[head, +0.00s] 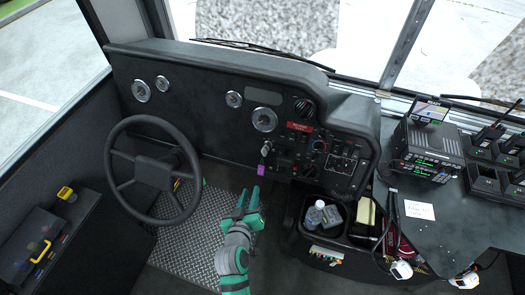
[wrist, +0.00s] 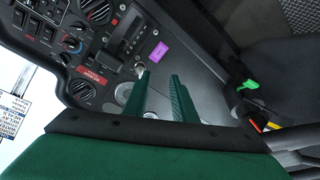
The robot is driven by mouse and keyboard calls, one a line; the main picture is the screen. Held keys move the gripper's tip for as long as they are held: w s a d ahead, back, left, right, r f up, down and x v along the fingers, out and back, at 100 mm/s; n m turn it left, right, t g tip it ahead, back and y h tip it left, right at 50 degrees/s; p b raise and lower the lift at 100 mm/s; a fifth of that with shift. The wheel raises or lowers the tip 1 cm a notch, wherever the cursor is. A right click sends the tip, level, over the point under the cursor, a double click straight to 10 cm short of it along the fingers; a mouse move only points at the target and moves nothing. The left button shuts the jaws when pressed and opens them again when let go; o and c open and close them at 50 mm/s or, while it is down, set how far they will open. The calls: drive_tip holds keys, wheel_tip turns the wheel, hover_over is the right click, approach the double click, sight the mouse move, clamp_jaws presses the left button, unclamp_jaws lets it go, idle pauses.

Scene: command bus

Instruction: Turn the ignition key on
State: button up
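The ignition key (head: 265,151) sits on the dashboard, right of the steering wheel, with a purple tag (head: 261,170) hanging below it. In the wrist view the purple tag (wrist: 160,50) shows beyond the fingertips, and a small metallic part beside it, probably the key, is partly behind the left finger. My gripper (head: 247,192) has green fingers. It is below the key in the head view, apart from it. In the wrist view the fingers (wrist: 162,82) stand apart with nothing between them. The key's exact angle is too small to tell.
The steering wheel (head: 155,170) is left of my gripper. The dashboard (head: 195,105) carries gauges, knobs and switches. A bin with a bottle (head: 315,215) stands to the right. Radios (head: 430,148) sit on the right counter. The space between my fingers and the key looks clear.

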drive_tip(key=h, duration=0.2)
approach(262, 152)
drive_tip(key=x, duration=1)
drive_tip(key=shift+w, duration=0.25)
drive_tip(key=c, duration=0.5)
drive_tip(key=shift+w, duration=0.1)
clamp_jaws()
